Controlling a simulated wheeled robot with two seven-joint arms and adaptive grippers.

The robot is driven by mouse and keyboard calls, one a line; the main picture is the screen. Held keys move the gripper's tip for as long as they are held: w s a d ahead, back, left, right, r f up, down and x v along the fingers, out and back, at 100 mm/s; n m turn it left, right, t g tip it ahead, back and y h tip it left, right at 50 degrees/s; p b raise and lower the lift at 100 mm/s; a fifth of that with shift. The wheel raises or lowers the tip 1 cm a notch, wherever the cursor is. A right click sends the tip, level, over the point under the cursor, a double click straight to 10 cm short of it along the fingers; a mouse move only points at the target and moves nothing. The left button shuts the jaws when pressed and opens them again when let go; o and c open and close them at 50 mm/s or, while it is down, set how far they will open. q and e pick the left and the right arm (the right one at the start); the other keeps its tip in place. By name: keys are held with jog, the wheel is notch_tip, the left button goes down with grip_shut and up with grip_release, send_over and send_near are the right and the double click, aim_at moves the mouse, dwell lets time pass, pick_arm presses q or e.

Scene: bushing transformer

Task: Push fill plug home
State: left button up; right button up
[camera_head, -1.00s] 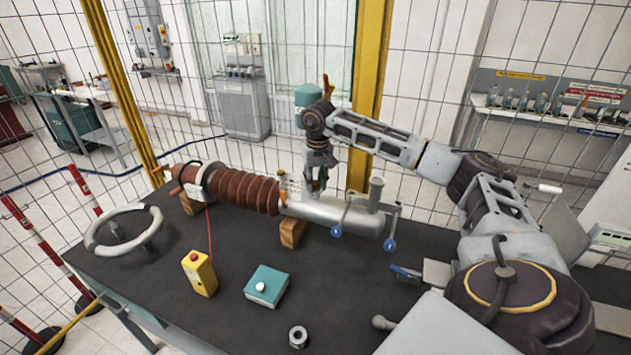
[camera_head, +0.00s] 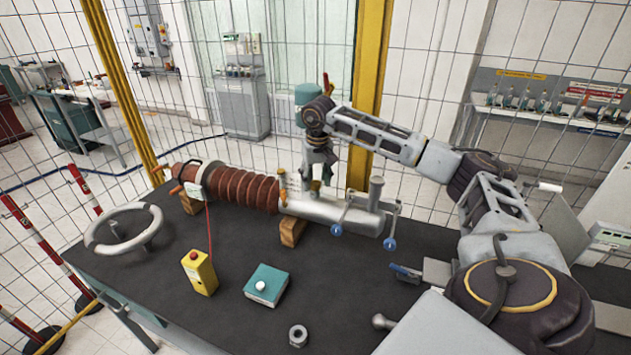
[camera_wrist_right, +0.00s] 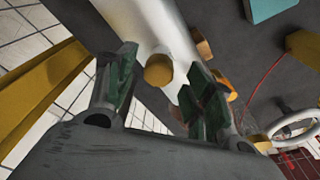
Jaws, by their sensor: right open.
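The bushing (camera_head: 245,189) lies across the table, with brown ribs on the left and a grey metal cylinder (camera_head: 345,216) on the right. A small brass plug (camera_head: 315,187), apparently the fill plug, sits on top of the cylinder. In the right wrist view the plug (camera_wrist_right: 158,70) shows as a round brass cap. Whether it is fully seated I cannot tell. My right gripper (camera_head: 319,178) points down over the cylinder. Its green-padded fingers are open, one on each side of the plug, and appear apart from it. My left gripper is out of view.
Wooden blocks (camera_head: 291,231) support the bushing. A thicker upright stub (camera_head: 376,191) and blue-handled valves (camera_head: 336,230) are to the right. A yellow button box (camera_head: 199,273), teal box (camera_head: 266,285), nut (camera_head: 298,335) and handwheel (camera_head: 124,228) occupy the table. A yellow post (camera_head: 368,90) stands behind.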

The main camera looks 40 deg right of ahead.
aim_at(317, 191)
notch_tip(317, 191, up, 11)
jog(key=s, duration=0.1)
jog(key=shift+s+a, duration=0.15)
jog(key=shift+a, duration=0.1)
jog(key=shift+f, duration=0.1)
dwell(1.2)
